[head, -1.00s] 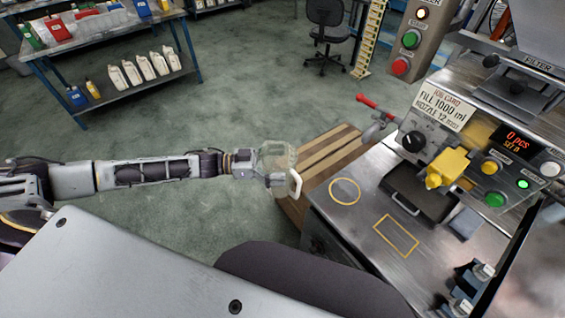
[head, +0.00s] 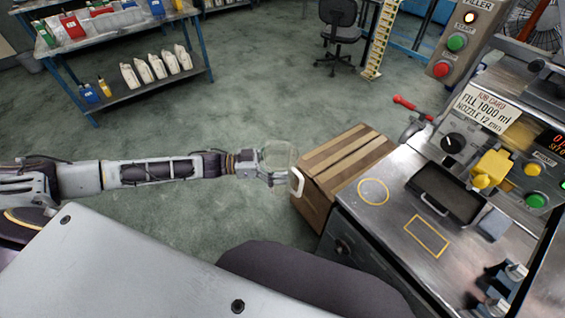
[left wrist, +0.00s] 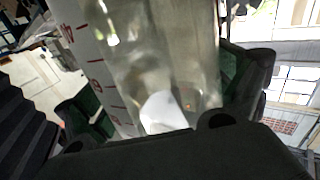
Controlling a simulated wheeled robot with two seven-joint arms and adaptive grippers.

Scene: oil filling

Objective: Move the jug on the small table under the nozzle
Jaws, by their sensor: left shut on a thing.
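The clear jug (head: 280,157) with a white handle (head: 297,181) is held in the air by my left gripper (head: 268,179), which is shut on it. In the left wrist view, the jug's transparent wall (left wrist: 165,60) with red scale marks stands between the dark fingers. The jug is left of the wooden slatted crate (head: 345,155), over the floor in the picture. The filling machine on the right has a grey spout with a red lever (head: 405,103) and a yellow fitting (head: 490,170); I cannot tell which is the nozzle. My right gripper is not in view.
The metal bench (head: 385,225) has a yellow circle (head: 373,191), a yellow rectangle (head: 426,236) and a black tray (head: 447,192). A shelf (head: 150,98) with several bottles stands at the back left, a chair (head: 340,35) at the back. The floor between is clear.

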